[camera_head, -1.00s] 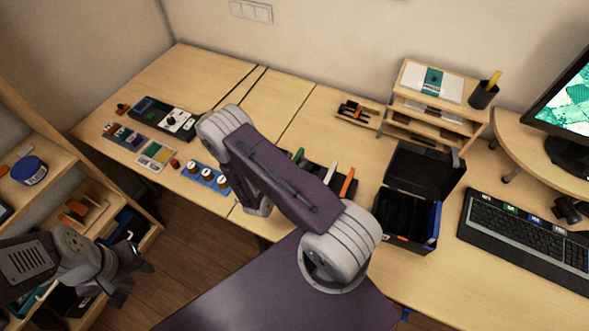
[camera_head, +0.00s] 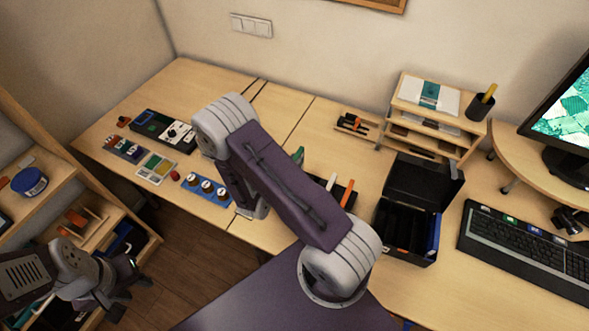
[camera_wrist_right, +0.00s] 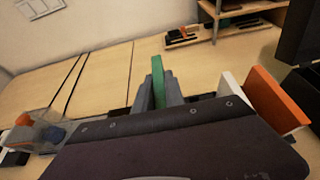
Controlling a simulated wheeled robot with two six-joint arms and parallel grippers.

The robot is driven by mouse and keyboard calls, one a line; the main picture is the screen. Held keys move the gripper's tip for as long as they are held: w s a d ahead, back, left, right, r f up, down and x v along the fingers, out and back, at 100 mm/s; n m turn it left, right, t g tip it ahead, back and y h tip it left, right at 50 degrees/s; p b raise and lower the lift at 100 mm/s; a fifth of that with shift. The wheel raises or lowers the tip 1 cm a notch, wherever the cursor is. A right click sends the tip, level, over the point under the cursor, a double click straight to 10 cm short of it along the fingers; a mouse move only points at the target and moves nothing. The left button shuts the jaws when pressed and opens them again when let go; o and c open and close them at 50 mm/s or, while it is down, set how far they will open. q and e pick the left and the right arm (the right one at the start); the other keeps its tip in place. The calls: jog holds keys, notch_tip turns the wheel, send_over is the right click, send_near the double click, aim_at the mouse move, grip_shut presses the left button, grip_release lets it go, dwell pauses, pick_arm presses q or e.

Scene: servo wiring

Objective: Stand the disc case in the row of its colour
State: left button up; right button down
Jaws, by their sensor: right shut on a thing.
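A thin green disc case (camera_wrist_right: 158,82) stands upright between the fingers of my right gripper (camera_wrist_right: 160,92), which is shut on it. In the head view the green case (camera_head: 298,156) shows only in part behind my right arm, which hides the right gripper. A white case (camera_head: 330,182) and an orange case (camera_head: 348,194) stand to the right of it in a dark rack, largely hidden by the arm. In the wrist view the white case (camera_wrist_right: 231,82) and orange case (camera_wrist_right: 277,100) are to the right. My left gripper (camera_head: 128,292) looks open and empty, beside the shelf at lower left.
A black box (camera_head: 410,225) with a raised lid stands right of the rack. Farther right are a keyboard (camera_head: 525,250) and a monitor. A wooden organiser (camera_head: 425,125) stands at the back. Several small trays and devices lie at the left, including a blue holder (camera_head: 208,192).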

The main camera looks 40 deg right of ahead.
jog(key=shift+r, duration=1.45)
